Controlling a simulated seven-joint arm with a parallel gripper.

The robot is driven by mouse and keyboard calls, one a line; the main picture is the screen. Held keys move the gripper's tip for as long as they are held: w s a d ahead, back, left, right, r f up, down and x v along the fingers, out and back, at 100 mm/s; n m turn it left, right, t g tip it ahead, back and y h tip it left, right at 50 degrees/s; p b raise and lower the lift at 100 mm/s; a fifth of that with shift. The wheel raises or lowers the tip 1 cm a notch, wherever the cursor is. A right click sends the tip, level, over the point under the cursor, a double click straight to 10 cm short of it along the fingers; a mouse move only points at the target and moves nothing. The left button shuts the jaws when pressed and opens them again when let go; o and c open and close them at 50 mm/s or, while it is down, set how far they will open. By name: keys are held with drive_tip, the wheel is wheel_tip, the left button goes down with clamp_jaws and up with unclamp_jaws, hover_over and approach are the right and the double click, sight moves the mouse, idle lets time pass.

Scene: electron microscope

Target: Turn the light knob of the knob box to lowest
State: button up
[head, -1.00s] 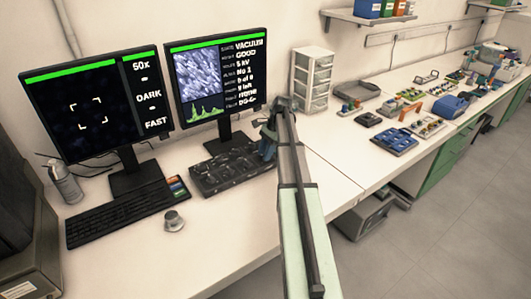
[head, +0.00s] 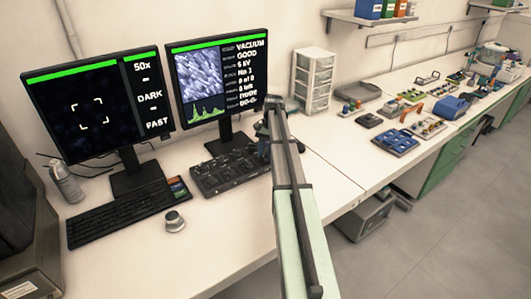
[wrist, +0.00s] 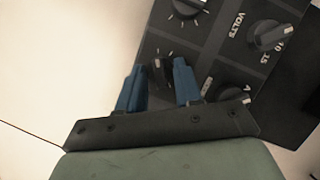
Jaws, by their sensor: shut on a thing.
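The knob box (head: 225,172) is a dark panel with several black knobs, lying on the desk below the right monitor. In the wrist view, my gripper (wrist: 160,80) has its two blue fingers on either side of a black knob (wrist: 158,73) of the knob box and is shut on it. Tick marks surround this knob, but its label is not readable. Other knobs show nearby, one beside the word VOLTS (wrist: 268,36). In the head view, my gripper (head: 264,148) is at the box's right end, and the knob it holds is hidden.
The left monitor (head: 90,105) reads 50x, DARK and FAST. The right monitor (head: 215,80) shows a grey image and text. A drawer unit (head: 313,80) stands behind my arm.

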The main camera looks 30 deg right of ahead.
idle(0.3)
drive_tip(key=o, duration=1)
drive_tip(key=shift+v, duration=3.7)
drive_tip(key=shift+d+f, duration=0.1)
